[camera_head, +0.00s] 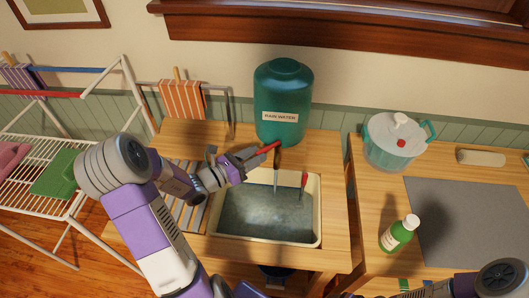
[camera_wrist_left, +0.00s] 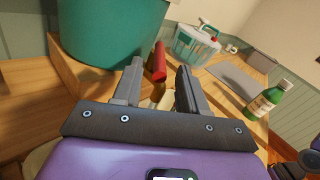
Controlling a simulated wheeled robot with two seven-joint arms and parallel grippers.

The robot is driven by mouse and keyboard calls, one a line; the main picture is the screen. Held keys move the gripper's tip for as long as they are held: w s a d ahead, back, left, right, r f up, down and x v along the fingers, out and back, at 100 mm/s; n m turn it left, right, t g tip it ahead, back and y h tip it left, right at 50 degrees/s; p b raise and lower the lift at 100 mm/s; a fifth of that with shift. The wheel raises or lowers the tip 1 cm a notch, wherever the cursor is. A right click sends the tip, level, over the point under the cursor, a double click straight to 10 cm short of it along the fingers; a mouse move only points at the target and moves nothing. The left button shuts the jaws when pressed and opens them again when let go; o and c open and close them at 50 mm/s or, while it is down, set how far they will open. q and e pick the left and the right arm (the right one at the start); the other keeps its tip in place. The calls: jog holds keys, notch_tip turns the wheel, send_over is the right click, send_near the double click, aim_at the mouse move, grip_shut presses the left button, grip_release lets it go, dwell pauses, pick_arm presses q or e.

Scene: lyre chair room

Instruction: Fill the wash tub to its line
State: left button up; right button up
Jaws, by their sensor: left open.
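The cream wash tub (camera_head: 318,215) is set in the wooden stand and holds grey-blue water (camera_head: 262,208). An upright rod with a red top (camera_head: 304,180) stands inside its right side; I cannot make out a fill line. The teal rain water tank (camera_head: 283,95) stands behind it. A red tap lever (camera_head: 267,147) is at the tank's foot, and a thin vertical streak, perhaps water, drops below it into the tub. My left gripper (camera_head: 248,158) is open beside the lever. In the left wrist view the lever (camera_wrist_left: 159,62) shows beyond and between the open fingers (camera_wrist_left: 157,88). My right gripper (camera_head: 438,288) is partly cut off at the bottom edge.
A lidded teal and white pot (camera_head: 396,142), a grey mat (camera_head: 470,220) and a green bottle (camera_head: 397,235) are on the right-hand table. A gap separates the two tables. A white drying rack (camera_head: 60,190) with cloths stands at the left.

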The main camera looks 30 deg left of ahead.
aim_at(265, 148)
pick_arm(q)
jog(key=shift+b+x, duration=0.3)
jog(key=shift+x, duration=1.85)
grip_shut()
